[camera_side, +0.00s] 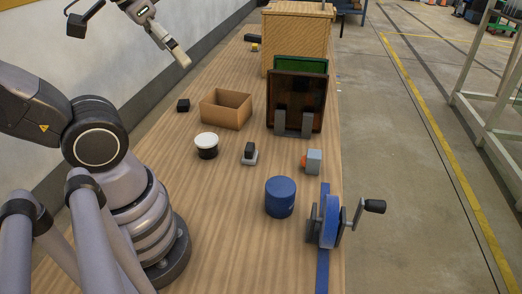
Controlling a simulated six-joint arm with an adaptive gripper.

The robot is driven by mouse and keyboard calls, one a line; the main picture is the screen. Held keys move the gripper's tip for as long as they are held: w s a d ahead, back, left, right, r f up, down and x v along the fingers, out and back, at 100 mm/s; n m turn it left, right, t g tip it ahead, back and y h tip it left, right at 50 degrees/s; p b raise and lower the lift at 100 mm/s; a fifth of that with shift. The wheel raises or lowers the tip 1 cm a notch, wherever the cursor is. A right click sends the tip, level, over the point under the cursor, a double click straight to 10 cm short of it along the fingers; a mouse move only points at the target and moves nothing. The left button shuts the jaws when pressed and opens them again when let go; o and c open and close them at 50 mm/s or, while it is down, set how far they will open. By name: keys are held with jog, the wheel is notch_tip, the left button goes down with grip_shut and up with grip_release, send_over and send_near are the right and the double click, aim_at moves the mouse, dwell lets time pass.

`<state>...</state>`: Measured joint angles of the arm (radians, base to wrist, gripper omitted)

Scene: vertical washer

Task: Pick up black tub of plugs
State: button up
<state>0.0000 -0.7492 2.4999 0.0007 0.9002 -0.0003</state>
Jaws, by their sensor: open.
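A small round black tub (207,152) with a white top stands upright on the wooden table, near the middle of the side view. I cannot see any plugs in it. My gripper (128,42) is at the upper left, high above the table and well apart from the tub. It is open, with its fingers spread wide and nothing between them.
An open cardboard box (226,112) stands just behind the tub, and a small black block (183,105) lies left of it. A small grey-and-black item (249,154), a blue cylinder (280,197) and a cranked blue wheel (329,222) are to the right. A dark panel (298,98) stands behind.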

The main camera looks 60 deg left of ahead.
jog(key=w+a+f+m+g+y, duration=0.3)
jog(key=w+a+f+g+y, duration=0.25)
jog(key=f, duration=0.35)
jog(key=w+a+f+m+g+y, duration=0.3)
jog(key=w+a+f+g+y, duration=0.1)
jog(key=a+f+g+y, duration=0.3)
jog(key=m+t+y, duration=0.5)
jog(key=m+t, duration=0.6)
jog(key=m, duration=0.3)
send_near(205, 136)
jog(key=v, duration=0.3)
jog(key=shift+w+d+f, duration=0.1)
jog(key=shift+d+f, duration=0.1)
jog(key=shift+a+f, duration=0.15)
jog(key=shift+f, duration=0.1)
jog(key=x, duration=1.3)
jog(key=shift+a+f, duration=0.1)
jog(key=shift+a, duration=0.15)
jog(key=shift+c, duration=0.3)
jog(key=c, duration=1)
